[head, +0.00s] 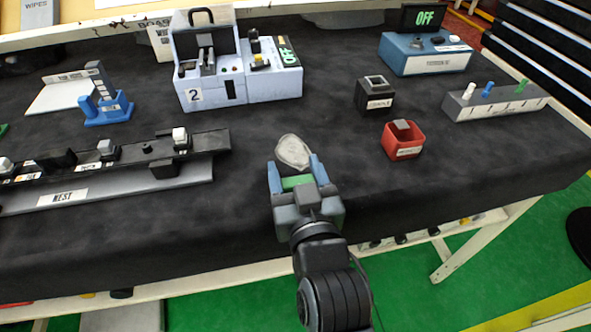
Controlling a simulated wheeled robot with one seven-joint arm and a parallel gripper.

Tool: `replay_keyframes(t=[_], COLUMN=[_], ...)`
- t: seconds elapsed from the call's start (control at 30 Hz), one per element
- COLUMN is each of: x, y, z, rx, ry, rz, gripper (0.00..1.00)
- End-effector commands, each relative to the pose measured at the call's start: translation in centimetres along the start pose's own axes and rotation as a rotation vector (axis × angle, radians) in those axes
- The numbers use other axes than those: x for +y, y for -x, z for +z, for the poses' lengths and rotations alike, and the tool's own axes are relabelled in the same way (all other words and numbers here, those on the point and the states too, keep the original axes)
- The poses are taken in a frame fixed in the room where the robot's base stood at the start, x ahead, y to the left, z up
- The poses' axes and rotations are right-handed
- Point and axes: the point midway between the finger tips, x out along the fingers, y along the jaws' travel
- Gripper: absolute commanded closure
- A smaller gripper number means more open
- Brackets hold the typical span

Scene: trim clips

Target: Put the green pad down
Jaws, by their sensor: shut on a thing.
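My gripper (295,168) is over the front middle of the dark cloth-covered bench, with its two blue fingers pointing away from me. It is shut on the green pad (297,182), which shows as a green strip between the fingers near the palm. A pale grey-white oval piece (293,151) shows just beyond and between the fingertips. I cannot tell whether it is joined to the green pad or lies apart from it. The underside of the pad is hidden, so its height above the cloth is not clear.
A red bin (403,144) and a black bin (375,96) stand to the right. A black rail marked NEST (135,152) lies left. Behind are a pale machine marked 2 (210,95), a blue box (427,62) and a grey peg block (470,108). Bare cloth surrounds my gripper.

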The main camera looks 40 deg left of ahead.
Motion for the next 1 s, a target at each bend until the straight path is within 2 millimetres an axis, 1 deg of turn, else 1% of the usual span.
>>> replay_keyframes(t=[0.23,0.27,0.5,0.73,0.83,0.93,1.0], x=[0.0,0.0,0.0,0.0,0.0,0.0,0.1], y=[0.0,0.0,0.0,0.0,0.0,1.3,2.6], z=[0.4,0.3,0.2,0.2,-0.3,0.1,0.1], rx=[0.0,0.0,0.0,0.0,0.0,-0.001,-0.002], ry=[0.0,0.0,0.0,0.0,0.0,0.0,0.0], rz=[0.0,0.0,0.0,0.0,0.0,0.0,0.001], gripper=[0.67,0.34,0.11,0.11,0.11,0.11,0.11])
